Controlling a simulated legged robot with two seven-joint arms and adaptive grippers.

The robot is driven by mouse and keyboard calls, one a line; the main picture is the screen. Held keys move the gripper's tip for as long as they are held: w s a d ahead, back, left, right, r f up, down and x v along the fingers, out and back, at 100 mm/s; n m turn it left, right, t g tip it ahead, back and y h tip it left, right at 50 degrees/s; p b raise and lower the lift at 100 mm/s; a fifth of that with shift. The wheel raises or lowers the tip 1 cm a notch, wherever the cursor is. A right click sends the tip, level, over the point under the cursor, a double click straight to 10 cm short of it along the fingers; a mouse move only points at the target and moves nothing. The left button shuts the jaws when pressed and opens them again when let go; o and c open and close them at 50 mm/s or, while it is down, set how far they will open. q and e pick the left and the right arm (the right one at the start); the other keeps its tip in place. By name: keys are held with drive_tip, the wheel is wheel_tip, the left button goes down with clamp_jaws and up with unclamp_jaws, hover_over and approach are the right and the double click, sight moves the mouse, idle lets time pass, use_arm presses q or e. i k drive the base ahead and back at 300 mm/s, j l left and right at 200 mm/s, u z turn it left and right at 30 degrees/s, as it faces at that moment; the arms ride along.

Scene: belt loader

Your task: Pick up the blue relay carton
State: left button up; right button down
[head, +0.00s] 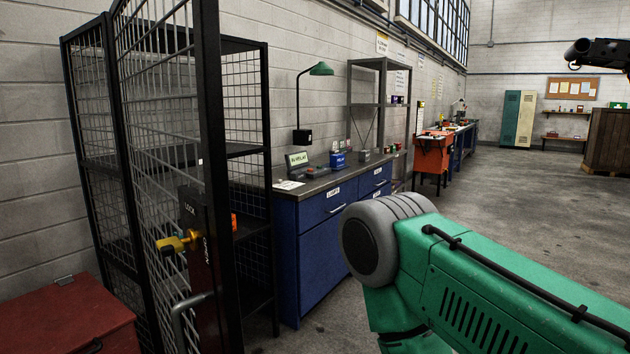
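The blue relay carton (338,160) is a small blue box with a pale label on its front. It stands on the dark worktop of the blue workbench (320,235), towards the back near the wall. It is in plain view and nothing touches it. A dark part (600,53) at the upper right edge looks like my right gripper, cut off by the frame and far from the carton. I cannot tell whether its fingers are open. My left gripper is not in view.
A black mesh cage (165,150) with an open-looking door stands left of the bench. A green lamp (320,69) and a small sign (297,159) are left of the carton. A red box (65,315) is at lower left. The floor at right (510,190) is clear.

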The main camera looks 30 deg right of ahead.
sight(337, 160)
drive_tip(key=k, duration=0.65)
drive_tip(key=l+z, duration=0.15)
drive_tip(key=z, duration=1.6)
drive_tip(key=i+j, duration=0.1)
drive_tip(key=i, duration=0.5)
drive_tip(key=i+j+z, duration=0.15)
drive_tip(key=i, duration=0.45)
drive_tip(key=i+j, duration=0.15)
drive_tip(key=i, duration=2.5)
drive_tip(key=i+j+u, duration=0.15)
drive_tip(key=i+u, duration=0.2)
drive_tip(key=i, duration=0.35)
drive_tip(key=i+u, duration=0.4)
drive_tip(key=i, duration=0.3)
drive_tip(key=i+l+u, duration=0.35)
drive_tip(key=i, duration=0.35)
drive_tip(key=i+u, duration=0.15)
drive_tip(key=i, duration=0.3)
drive_tip(key=i+u, duration=0.2)
drive_tip(key=i, duration=0.25)
drive_tip(key=i+l+u, duration=0.15)
drive_tip(key=i, duration=0.3)
drive_tip(key=i+l+u, duration=0.15)
drive_tip(key=i, duration=0.25)
drive_tip(key=l, duration=0.1)
